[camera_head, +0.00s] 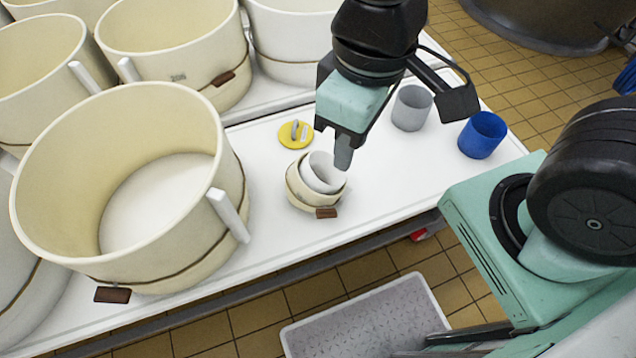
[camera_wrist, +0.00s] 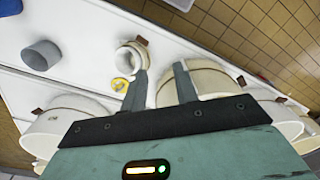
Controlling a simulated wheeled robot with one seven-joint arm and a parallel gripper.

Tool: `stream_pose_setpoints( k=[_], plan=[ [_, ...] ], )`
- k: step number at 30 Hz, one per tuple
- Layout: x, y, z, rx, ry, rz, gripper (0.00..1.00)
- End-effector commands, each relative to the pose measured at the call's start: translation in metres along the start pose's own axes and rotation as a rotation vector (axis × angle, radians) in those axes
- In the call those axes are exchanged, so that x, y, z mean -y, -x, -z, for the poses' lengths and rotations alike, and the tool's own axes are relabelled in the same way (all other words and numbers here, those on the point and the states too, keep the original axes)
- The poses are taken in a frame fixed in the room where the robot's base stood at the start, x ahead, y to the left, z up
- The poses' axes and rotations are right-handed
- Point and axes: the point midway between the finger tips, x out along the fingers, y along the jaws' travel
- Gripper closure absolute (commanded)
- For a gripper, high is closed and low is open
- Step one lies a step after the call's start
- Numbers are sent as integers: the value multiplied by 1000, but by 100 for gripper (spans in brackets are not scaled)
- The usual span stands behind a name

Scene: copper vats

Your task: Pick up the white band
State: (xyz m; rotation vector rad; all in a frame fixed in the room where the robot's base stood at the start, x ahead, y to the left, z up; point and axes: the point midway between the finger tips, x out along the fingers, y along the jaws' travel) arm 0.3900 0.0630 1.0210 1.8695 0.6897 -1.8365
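The white band (camera_head: 318,177) is a smooth white ring that sits tilted inside a small cream tub (camera_head: 298,196) with a brown tag. In the wrist view the white band (camera_wrist: 122,58) shows in the mouth of the small tub (camera_wrist: 143,48). My gripper (camera_head: 343,158) is above the right side of the band in the head view; whether it touches cannot be told. In the wrist view my gripper (camera_wrist: 161,78) has its two fingers apart with nothing between them. The tub and band lie just beyond the left fingertip there.
A yellow disc (camera_head: 287,137) with a grey handle lies behind the small tub. A grey cup (camera_head: 411,109) and a blue cup (camera_head: 481,139) stand to the right. Large cream vats (camera_head: 229,173) crowd the left. White table surface (camera_head: 395,165) is clear right of the tub.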

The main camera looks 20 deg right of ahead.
Motion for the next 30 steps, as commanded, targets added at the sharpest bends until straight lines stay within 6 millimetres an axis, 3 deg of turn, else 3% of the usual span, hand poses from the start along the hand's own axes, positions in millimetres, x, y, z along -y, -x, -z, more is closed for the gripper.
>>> stream_pose_setpoints(
  k=[17,20,23,27,30],
  plan=[
    [-3,-6,5,-6,-56,9,70],
    [-12,-24,22,-30,-238,34,70],
    [-33,-53,48,-69,-547,67,70],
    [-76,-99,83,-137,-1054,106,70],
    [-110,-128,98,-187,-1372,122,70]
  ],
)
